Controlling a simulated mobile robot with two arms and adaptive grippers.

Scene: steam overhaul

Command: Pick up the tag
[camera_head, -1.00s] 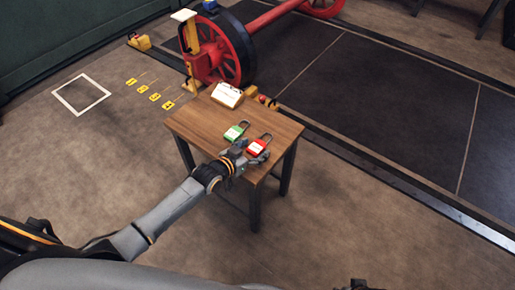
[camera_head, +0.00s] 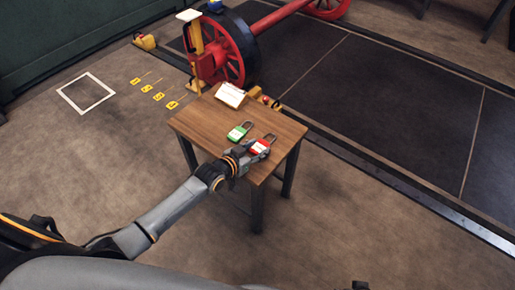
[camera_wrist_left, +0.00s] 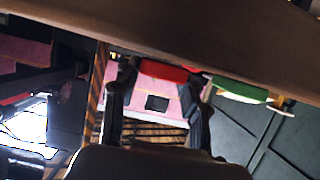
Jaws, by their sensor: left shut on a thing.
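A red padlock-shaped tag with a white label (camera_head: 260,147) is at the front right of the small wooden table (camera_head: 205,122). My left gripper (camera_head: 248,155) reaches it from the front left and is shut on it. In the left wrist view the red and pale body of the tag (camera_wrist_left: 158,93) sits between the two dark fingers. I cannot tell whether the tag still touches the table. A similar green one (camera_head: 238,132) lies just behind and to the left, and its green edge also shows in the left wrist view (camera_wrist_left: 238,90). My right gripper is not clearly seen.
A white and yellow board (camera_head: 230,95) lies at the table's back edge. Behind it stand a red wheel and axle (camera_head: 228,55) and a yellow post. Yellow markers (camera_head: 159,96) and a white square outline (camera_head: 87,94) are on the floor to the left.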

